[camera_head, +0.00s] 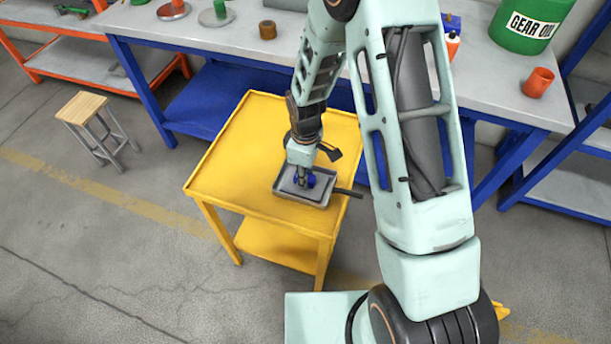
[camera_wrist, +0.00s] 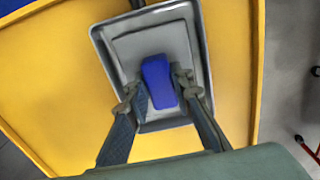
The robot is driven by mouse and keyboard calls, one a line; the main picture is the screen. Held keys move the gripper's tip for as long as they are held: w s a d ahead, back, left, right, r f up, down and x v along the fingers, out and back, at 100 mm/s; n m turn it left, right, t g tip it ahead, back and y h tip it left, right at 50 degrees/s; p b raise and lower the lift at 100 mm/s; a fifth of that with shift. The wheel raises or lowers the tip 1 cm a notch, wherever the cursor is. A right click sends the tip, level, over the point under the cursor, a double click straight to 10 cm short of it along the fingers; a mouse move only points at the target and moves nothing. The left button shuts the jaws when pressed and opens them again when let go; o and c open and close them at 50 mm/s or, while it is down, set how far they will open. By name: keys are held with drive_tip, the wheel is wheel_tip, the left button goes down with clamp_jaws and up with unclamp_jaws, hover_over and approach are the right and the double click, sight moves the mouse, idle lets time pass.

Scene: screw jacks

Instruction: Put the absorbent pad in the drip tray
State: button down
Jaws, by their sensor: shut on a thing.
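The drip tray (camera_head: 298,200) is a shallow grey metal tray on the yellow cart, with a dark handle (camera_head: 348,192) pointing right in the head view. Its rim (camera_wrist: 204,48) shows in the wrist view. A flat grey slab (camera_wrist: 140,50), seemingly the absorbent pad, lies within the tray's outline, slightly skewed to it. A blue block (camera_wrist: 158,75) is at its middle, apparently its grip. My gripper (camera_wrist: 158,88) points down over the tray, shut on the blue block from both sides; it also shows in the head view (camera_head: 303,180). Whether the slab touches the tray floor cannot be told.
The yellow cart top (camera_head: 235,150) is clear left of the tray. Behind it stands a workbench (camera_head: 190,35) with screw jacks (camera_head: 215,14), a brown ring (camera_head: 267,29), an orange cup (camera_head: 538,82) and a green gear oil drum (camera_head: 530,25). A stool (camera_head: 85,107) stands left.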

drive_tip(key=c, duration=1.7)
unclamp_jaws()
wheel_tip(320, 180, up, 12)
drive_tip(key=shift+r+p, duration=0.15)
drive_tip(key=shift+p, duration=0.3)
